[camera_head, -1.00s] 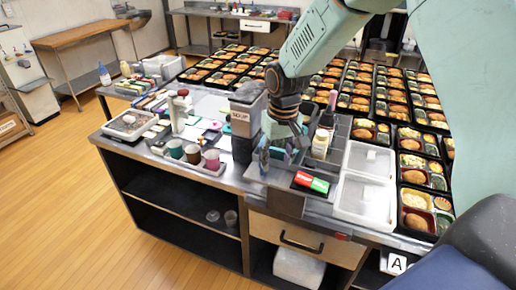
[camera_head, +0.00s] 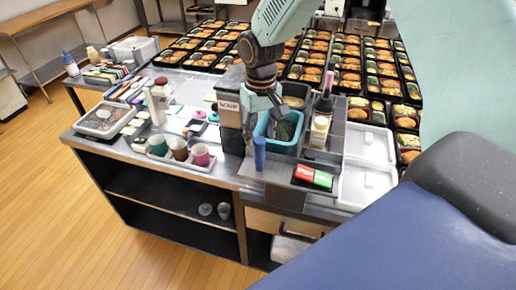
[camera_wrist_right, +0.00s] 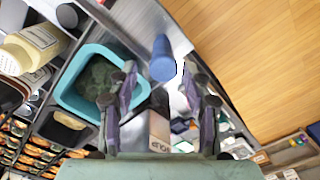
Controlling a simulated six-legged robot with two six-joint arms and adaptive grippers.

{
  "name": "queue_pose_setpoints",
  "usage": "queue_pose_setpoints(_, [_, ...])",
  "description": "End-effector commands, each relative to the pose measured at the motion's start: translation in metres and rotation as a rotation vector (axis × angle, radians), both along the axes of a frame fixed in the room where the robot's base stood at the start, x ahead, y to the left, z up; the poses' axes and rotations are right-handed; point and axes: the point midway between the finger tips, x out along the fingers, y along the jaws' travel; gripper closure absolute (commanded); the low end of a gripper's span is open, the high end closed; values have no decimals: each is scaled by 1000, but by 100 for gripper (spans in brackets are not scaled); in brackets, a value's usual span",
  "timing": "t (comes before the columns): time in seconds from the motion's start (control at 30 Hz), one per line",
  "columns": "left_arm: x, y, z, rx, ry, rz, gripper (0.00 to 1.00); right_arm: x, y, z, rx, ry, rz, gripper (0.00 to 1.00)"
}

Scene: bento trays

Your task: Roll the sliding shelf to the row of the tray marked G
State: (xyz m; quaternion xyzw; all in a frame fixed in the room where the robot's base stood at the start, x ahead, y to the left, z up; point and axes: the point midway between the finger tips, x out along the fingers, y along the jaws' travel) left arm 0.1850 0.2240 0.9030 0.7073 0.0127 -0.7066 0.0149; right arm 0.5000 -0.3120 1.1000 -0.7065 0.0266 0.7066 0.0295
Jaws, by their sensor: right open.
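What looks like the sliding shelf is a grey holder (camera_head: 281,172) on the counter, carrying a teal bin, bottles and a red-green box. A blue upright cylinder (camera_head: 260,153), possibly its handle, stands at its front; it also shows in the right wrist view (camera_wrist_right: 163,58). My right gripper (camera_head: 267,122) is above the teal bin, close behind the blue cylinder. Its fingers (camera_wrist_right: 158,82) are open and empty, with the cylinder ahead of the gap between them. I see no tray marked G. My left gripper is out of view.
The teal bin (camera_head: 293,125) with dark green contents sits beside the fingers. A SOUP box (camera_head: 229,106) stands left, and a cream-coloured bottle (camera_head: 319,132) right. White lidded containers (camera_head: 367,184) are further right. Rows of bento trays (camera_head: 340,62) fill the area behind.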

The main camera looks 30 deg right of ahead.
Motion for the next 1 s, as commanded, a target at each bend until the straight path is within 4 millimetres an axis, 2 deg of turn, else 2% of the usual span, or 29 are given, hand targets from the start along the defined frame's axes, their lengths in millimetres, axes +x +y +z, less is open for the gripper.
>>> queue_pose_setpoints(0.2, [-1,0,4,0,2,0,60,-4,0,-35,-1,4,1,51])
queue_pose_setpoints(0.43, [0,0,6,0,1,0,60,-2,0,-62,0,2,0,51])
queue_pose_setpoints(0.83, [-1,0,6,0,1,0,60,2,0,-69,0,0,1,52])
queue_pose_setpoints(1.0, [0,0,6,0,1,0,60,2,0,-69,0,0,1,66])
